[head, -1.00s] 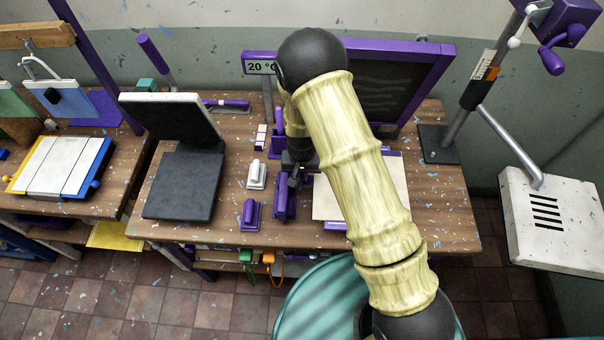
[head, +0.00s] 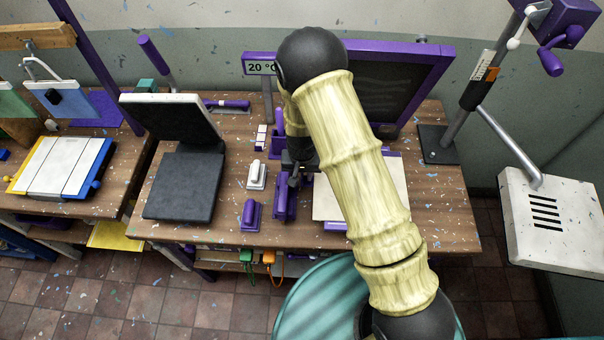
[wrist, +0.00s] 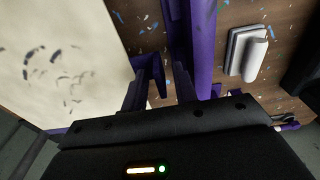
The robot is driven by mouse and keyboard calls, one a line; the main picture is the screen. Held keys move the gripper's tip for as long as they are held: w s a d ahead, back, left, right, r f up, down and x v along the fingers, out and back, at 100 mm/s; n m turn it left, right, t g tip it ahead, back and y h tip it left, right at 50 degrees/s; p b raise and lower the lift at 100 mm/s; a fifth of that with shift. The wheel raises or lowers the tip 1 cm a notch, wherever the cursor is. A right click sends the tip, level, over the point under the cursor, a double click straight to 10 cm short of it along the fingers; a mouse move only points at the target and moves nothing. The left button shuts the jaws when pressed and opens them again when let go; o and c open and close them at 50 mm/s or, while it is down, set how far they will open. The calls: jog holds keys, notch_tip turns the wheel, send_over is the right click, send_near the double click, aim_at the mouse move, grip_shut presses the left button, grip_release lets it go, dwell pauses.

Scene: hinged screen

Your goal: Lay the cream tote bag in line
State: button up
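The cream tote bag (head: 326,200) looks like the flat cream sheet lying on the table, partly hidden behind my arm. It also fills the left of the wrist view (wrist: 60,60), with dark marks on it. My gripper (head: 294,182) is at the left of the bag, close over an upright purple block (head: 284,204). In the wrist view my gripper's fingers (wrist: 160,88) stand apart, with bare wood showing between them. A purple piece (wrist: 196,40) rises beside the right finger; whether they touch is unclear. The hinged screen (head: 405,85) stands raised behind, purple-framed and dark.
A white-topped block (head: 257,175) and a small purple block (head: 250,214) stand left of my gripper. A black press (head: 185,180) with its lid raised is further left. A white slotted panel (head: 550,215) hangs at the right. A teal round seat (head: 320,300) is in front.

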jog(key=shift+r+p, duration=2.1)
jog(key=shift+r, duration=1.25)
jog(key=shift+d, duration=0.1)
jog(key=s+d+r+b, duration=0.5)
jog(key=s+d+r, duration=0.1)
jog(key=d, duration=0.3)
jog(key=s+d+r+t+b, duration=0.1)
jog(key=s+d+r+b, duration=0.4)
jog(key=s+d, duration=0.3)
jog(key=shift+d+r+t, duration=0.3)
jog(key=shift+d+r, duration=0.15)
jog(key=shift+r, duration=0.3)
jog(key=shift+s, duration=0.2)
